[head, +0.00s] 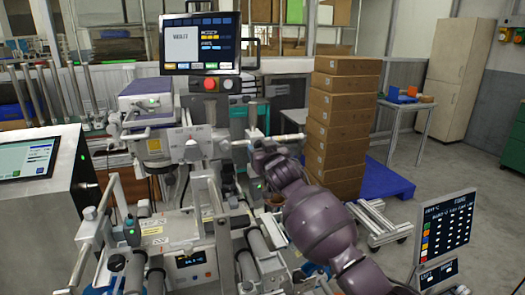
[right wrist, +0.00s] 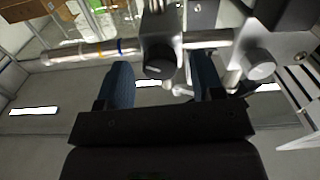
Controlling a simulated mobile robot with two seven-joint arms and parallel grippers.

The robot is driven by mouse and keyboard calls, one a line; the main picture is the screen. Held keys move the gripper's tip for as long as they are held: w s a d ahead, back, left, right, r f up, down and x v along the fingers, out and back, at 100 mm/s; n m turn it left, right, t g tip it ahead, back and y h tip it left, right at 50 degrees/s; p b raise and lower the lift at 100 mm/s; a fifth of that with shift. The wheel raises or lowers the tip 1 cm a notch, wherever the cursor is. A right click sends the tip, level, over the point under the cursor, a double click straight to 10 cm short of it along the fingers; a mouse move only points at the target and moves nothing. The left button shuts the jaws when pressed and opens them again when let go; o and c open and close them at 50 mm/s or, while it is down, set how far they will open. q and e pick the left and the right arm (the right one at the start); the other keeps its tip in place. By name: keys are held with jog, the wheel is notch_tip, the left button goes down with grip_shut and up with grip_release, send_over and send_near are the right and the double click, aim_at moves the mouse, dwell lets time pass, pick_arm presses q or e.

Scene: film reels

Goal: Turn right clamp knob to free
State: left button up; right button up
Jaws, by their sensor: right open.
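My right arm reaches in from the lower right of the head view, and its hand is at the right end of the machine's upper shaft (head: 282,137). In the right wrist view my right gripper (right wrist: 162,82) is open, with two blue fingers apart. A dark round knob (right wrist: 160,62) on a grey clamp block shows between the fingertips, with no clear contact. I cannot tell how far either knob is turned. My left gripper is not in view.
The film machine (head: 190,225) with rollers and bars fills the middle. A screen (head: 200,43) stands above it, and another panel (head: 447,228) is at lower right. Stacked cardboard boxes (head: 340,125) stand on a blue pallet (head: 385,182) behind my arm. Floor is free at right.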

jog(key=c, duration=0.9)
